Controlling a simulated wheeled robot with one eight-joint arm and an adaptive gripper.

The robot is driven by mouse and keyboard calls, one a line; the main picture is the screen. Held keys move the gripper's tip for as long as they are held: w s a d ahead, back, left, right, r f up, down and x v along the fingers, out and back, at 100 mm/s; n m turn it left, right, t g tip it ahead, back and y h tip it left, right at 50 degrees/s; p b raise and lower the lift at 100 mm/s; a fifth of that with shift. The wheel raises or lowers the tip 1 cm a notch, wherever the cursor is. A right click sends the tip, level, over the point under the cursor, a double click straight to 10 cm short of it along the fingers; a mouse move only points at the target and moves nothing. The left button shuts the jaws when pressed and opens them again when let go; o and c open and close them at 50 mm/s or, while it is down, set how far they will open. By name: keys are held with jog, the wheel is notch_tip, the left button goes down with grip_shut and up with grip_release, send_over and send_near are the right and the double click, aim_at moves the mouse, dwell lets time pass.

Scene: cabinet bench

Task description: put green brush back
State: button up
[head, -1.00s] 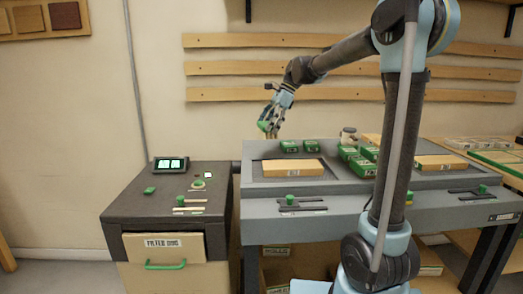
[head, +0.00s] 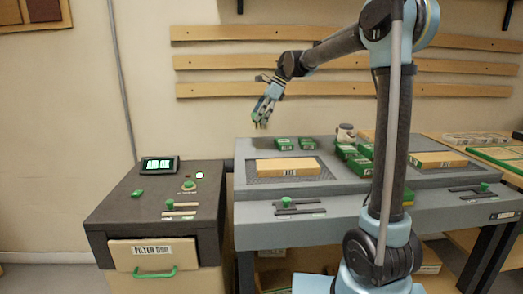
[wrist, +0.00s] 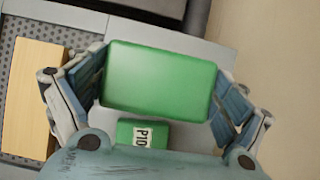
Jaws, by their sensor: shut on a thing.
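My gripper (head: 263,118) is above the back left part of the grey bench, fingers pointing down. In the wrist view my gripper (wrist: 160,95) is shut on a plain green block-shaped thing (wrist: 160,80), with fingers on both its sides. I take this for the green brush, but no bristles show. In the head view only a little green (head: 257,115) shows among the fingers. It is clear of the bench. A small green block marked P10 (wrist: 125,132) lies below it in the wrist view.
Two green blocks (head: 284,144) lie at the bench's back left. A wooden block (head: 288,166) lies on a dark mesh panel. More green blocks (head: 360,167) stand near my arm. A dark cabinet (head: 150,215) with a labelled drawer (head: 152,254) stands left of the bench.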

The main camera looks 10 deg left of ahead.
jog(key=f, duration=0.4)
jog(key=shift+w+a+f, duration=0.15)
jog(key=shift+w+f, duration=0.15)
jog(key=shift+f, duration=2.65)
jog(key=o, duration=0.7)
jog(key=shift+f, duration=0.1)
jog(key=shift+o, duration=0.2)
jog(key=v, duration=1.2)
